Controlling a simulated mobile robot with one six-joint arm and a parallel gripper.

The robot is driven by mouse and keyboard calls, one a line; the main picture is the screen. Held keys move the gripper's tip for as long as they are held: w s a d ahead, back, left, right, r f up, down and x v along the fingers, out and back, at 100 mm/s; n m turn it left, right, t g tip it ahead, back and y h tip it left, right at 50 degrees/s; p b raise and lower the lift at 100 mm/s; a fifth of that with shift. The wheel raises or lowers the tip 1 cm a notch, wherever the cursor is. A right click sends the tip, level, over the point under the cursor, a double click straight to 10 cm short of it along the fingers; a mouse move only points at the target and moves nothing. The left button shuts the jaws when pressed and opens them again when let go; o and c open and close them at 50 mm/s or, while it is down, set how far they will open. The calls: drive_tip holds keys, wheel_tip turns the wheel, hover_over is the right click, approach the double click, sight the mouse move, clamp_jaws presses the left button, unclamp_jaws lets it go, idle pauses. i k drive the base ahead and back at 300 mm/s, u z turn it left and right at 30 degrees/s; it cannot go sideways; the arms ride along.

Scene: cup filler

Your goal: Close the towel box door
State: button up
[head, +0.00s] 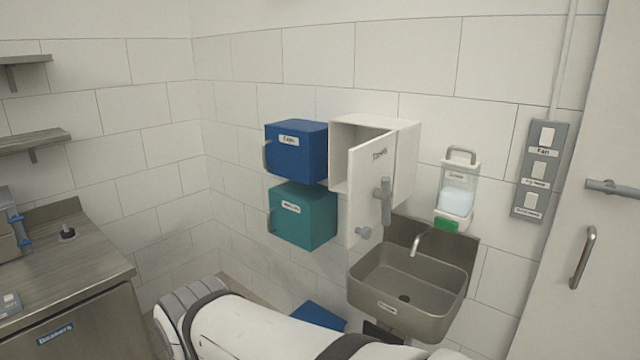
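The white towel box (408,165) is mounted on the tiled wall in the head view, right of two coloured boxes. Its door (365,185) stands open, swung out toward me, and part of the box's inside shows to the left of it. My white arm crosses the bottom of the view; my gripper is not visible.
A blue box (297,152) and a teal box (304,216) hang left of the door. A metal sink (414,286) with a tap is below right. A soap dispenser (457,195) and switch panel (541,172) are further right. A counter (60,265) stands at left.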

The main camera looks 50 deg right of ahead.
sight(372, 160)
drive_tip(key=z, duration=1.85)
drive_tip(key=i, duration=0.95)
drive_tip(key=z, duration=1.35)
drive_tip(key=k, duration=1.35)
drive_tip(key=u, duration=0.4)
